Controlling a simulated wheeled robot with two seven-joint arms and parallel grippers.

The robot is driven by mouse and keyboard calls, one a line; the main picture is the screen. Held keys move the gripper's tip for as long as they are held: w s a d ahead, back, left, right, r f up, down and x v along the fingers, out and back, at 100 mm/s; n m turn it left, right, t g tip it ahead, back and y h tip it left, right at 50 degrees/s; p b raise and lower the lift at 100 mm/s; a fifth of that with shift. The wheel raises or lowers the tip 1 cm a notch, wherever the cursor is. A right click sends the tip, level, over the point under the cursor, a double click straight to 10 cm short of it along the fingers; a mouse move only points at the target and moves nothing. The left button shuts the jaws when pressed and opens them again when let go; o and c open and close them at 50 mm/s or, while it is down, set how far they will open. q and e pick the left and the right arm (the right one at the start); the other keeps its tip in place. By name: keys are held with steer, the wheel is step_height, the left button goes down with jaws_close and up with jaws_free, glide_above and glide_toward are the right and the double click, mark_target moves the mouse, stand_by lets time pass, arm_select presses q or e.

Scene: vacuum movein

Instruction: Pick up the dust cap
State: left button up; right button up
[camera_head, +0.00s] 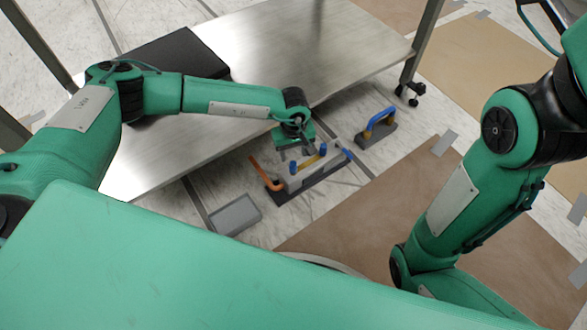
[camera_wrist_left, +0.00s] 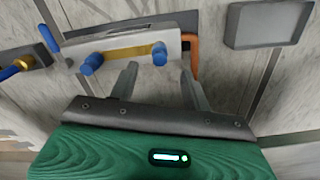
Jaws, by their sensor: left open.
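A pale grey block assembly (camera_head: 311,178) on a dark base stands on the floor beside the bench, with an orange bent handle (camera_head: 266,175) at one end. Small blue caps sit on it; one (camera_head: 294,167) is nearest the orange handle, another (camera_head: 322,149) is farther along. I cannot tell for certain which is the dust cap. In the left wrist view the cap near the orange handle (camera_wrist_left: 159,53) appears between the fingertips of my left gripper (camera_wrist_left: 161,76), beyond them. The left gripper is open and empty, above the block. My right gripper is out of view.
A metal bench (camera_head: 285,45) bearing a black case (camera_head: 180,52) stands beside my left arm. A grey tray (camera_head: 235,215) and a block with a blue curved hose (camera_head: 378,127) lie on the floor flanking the assembly. Brown sheets (camera_head: 365,210) cover open floor.

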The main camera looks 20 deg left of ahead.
mark_target(293, 163)
arm_select(q)
steer(key=shift+f, duration=0.85)
step_height(293, 163, down, 5)
steer(key=b, duration=0.4)
steer(key=shift+w+a+r+b, duration=0.1)
steer(key=shift+b, duration=0.3)
steer(key=shift+c, duration=0.2)
steer(key=c, duration=1)
jaws_close()
